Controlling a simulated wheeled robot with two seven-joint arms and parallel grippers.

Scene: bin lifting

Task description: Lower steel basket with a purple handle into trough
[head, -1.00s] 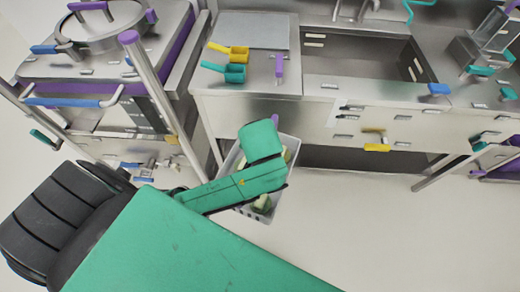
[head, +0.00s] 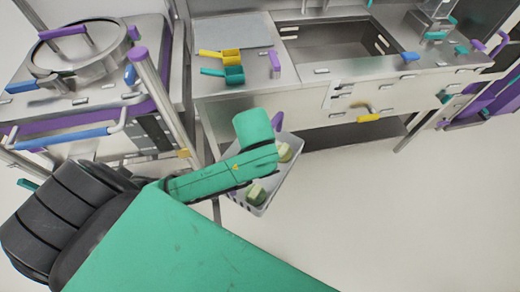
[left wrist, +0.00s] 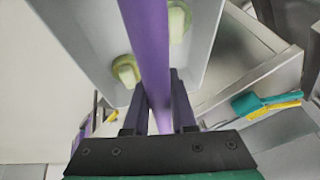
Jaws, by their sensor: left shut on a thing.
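The steel basket (head: 276,177) hangs beside and partly behind my left arm in the head view, in front of the counter. Its purple handle (head: 278,121) shows just past the end of my arm. In the left wrist view the purple handle (left wrist: 149,45) runs between the fingers of my left gripper (left wrist: 159,98), which is shut on it. Pale green pieces (left wrist: 126,69) lie in the basket. The trough (head: 342,47) is the rectangular steel recess in the counter, up and right of the basket. My right gripper is not in view.
The counter (head: 235,105) holds a yellow scoop (head: 228,55) and a teal scoop (head: 233,74) left of the trough. A steel cart (head: 150,75) with purple and blue handles stands at the left. Open floor (head: 400,220) lies to the right.

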